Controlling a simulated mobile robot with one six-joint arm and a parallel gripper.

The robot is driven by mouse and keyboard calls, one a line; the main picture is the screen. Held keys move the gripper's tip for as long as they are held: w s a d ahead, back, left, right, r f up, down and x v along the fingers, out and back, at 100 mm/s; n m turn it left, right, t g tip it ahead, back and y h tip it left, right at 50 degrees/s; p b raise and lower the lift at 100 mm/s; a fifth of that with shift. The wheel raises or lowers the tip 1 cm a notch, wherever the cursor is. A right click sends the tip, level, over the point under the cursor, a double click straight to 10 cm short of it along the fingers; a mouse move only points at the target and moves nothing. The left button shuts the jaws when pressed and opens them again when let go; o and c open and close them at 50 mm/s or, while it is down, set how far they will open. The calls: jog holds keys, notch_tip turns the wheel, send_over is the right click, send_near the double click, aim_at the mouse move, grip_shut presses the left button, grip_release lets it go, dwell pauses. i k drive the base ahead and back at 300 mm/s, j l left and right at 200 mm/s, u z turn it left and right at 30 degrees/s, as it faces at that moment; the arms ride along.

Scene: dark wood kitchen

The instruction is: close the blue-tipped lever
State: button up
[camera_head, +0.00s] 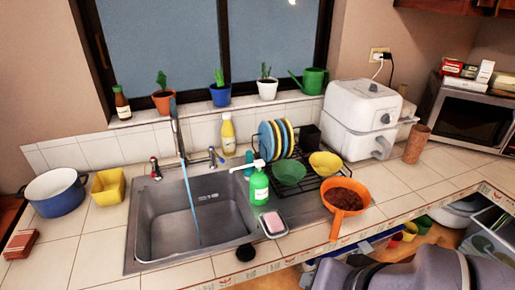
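The blue-tipped lever (216,157) stands on the counter behind the sink, to the right of the tall faucet (175,125). A red-tipped lever (155,168) stands to the left of the faucet. A thin blue stream of water (190,200) appears to run from the faucet into the grey metal sink (153,225). My grey arm links show at the bottom right, in front of the counter and well away from the lever. My gripper's fingers are not visible.
A green soap bottle (259,188) and a soap dish (273,225) stand right of the sink. A dish rack with plates (275,138) and bowls, and an orange colander (345,200), are further right. A blue pot (56,193) and yellow container (108,188) stand left.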

aim_at(211, 149)
jog(key=i+l+u, duration=0.65)
jog(key=i, duration=0.25)
